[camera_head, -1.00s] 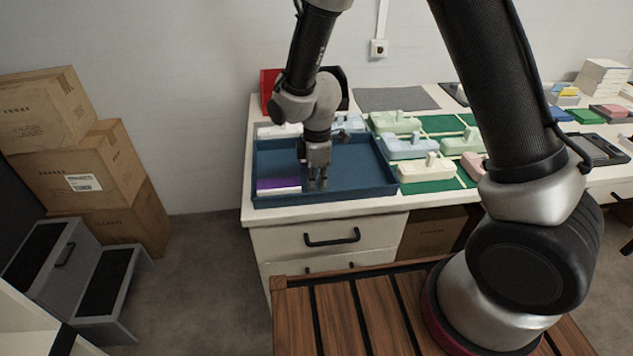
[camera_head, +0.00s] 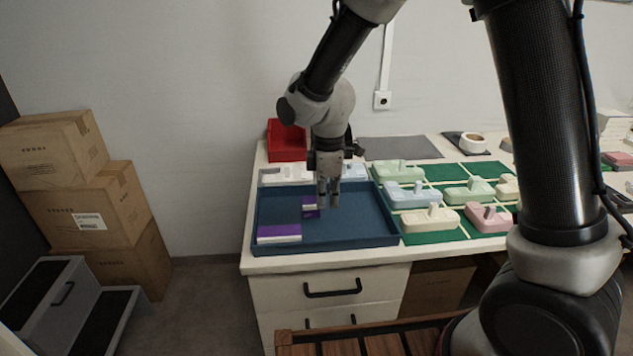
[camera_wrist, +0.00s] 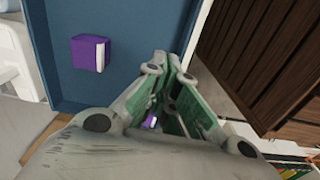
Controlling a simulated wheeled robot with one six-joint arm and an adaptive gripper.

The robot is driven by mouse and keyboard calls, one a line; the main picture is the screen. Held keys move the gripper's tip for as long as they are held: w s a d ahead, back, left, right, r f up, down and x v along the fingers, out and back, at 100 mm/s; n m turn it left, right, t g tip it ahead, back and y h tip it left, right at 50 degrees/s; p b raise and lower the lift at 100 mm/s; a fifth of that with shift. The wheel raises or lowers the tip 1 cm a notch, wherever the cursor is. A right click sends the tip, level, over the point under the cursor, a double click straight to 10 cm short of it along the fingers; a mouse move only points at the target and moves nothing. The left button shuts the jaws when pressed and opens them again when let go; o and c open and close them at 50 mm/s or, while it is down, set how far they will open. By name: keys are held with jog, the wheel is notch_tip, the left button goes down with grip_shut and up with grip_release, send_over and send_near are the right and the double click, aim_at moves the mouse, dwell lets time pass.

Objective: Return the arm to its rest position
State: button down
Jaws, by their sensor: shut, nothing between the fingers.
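My gripper (camera_head: 328,205) hangs fingers down over the blue tray (camera_head: 345,242) on the white table. It is shut and empty. In the wrist view its fingers (camera_wrist: 172,62) meet near the middle. My arm is bent, with the forearm coming down from the top of the head view. In the tray, one purple and white block (camera_head: 279,233) lies at the front left. A second purple piece (camera_head: 309,210) is partly hidden behind the gripper. The wrist view shows a purple block (camera_wrist: 85,53) apart from the fingers, and a bit of purple behind them.
Pastel blocks with knobs stand on green squares right of the tray, such as a pink one (camera_head: 487,219). A red bin (camera_head: 287,141) stands behind the tray. Cardboard cartons (camera_head: 88,205) and a grey step stool (camera_head: 62,300) are at the left.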

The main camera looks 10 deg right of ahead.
jog(key=s+d+r+m+t, duration=0.2)
jog(key=s+d+r+m, duration=0.6)
jog(key=d, duration=0.5)
jog(key=s+d+r+m+t, duration=0.2)
jog(key=s+d+r+m, duration=0.7)
jog(key=d, duration=0.5)
notch_tip(320, 180, up, 3)
jog(key=s, duration=0.3)
